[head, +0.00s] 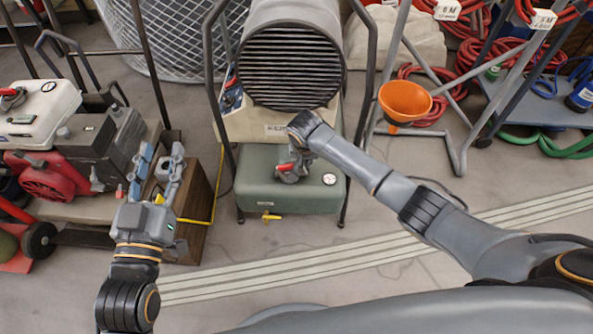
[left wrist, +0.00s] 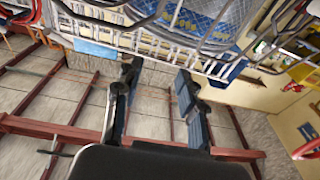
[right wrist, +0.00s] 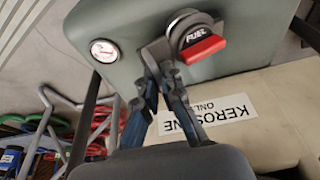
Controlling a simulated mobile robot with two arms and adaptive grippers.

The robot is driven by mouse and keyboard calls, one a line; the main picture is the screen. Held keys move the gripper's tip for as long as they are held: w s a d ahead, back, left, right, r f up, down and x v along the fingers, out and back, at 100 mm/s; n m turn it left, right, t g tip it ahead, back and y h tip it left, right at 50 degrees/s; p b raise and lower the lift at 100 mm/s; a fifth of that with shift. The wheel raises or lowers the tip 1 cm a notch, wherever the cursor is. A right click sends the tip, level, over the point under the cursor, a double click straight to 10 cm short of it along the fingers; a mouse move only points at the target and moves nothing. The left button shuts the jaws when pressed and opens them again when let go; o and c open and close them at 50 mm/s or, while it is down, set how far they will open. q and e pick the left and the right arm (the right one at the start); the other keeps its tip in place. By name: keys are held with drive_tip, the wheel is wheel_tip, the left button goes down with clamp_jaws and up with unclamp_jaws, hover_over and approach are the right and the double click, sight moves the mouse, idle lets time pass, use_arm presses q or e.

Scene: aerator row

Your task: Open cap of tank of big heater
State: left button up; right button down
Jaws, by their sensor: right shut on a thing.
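The big heater (head: 293,66) stands at the top centre of the head view, its green tank (head: 255,196) below the round grille. My left gripper (head: 159,168) is open and empty, left of the heater.
A round gauge (head: 329,179) sits on the tank near the cap. A wooden box (head: 197,212) and a generator (head: 95,140) stand left. An orange funnel (head: 405,98) and a metal frame stand right. Striped floor in front is clear.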

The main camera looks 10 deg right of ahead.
sight(291, 166)
drive_tip(key=shift+w+a+r, duration=0.15)
drive_tip(key=shift+a+r, duration=0.25)
drive_tip(key=shift+a, duration=0.25)
drive_tip(key=shift+a+r+p, duration=0.35)
drive_tip(key=shift+a+p, duration=0.05)
drive_tip(key=shift+p, duration=0.25)
drive_tip(key=shift+w+a+r+p, duration=0.1)
drive_tip(key=shift+a+r+p, duration=0.3)
drive_tip(key=shift+a, duration=0.45)
drive_tip(key=shift+w+a+r+p, duration=0.15)
drive_tip(key=shift+a+r+p, duration=0.1)
drive_tip(key=shift+a+p, duration=0.15)
drive_tip(key=shift+w+a, duration=0.1)
drive_tip(key=shift+a, duration=0.15)
use_arm(q)
drive_tip(key=s+a+f+g+y, duration=0.1)
drive_tip(key=s+f+g, duration=0.1)
drive_tip(key=f+g, duration=0.2)
drive_tip(key=s+a+f+g+y, duration=0.1)
drive_tip(key=s+a+f+g, duration=0.1)
drive_tip(key=f, duration=0.7)
drive_tip(key=shift+s+a+g+y, duration=0.25)
drive_tip(key=shift+s+g+y, duration=0.25)
drive_tip(key=shift+g, duration=0.6)
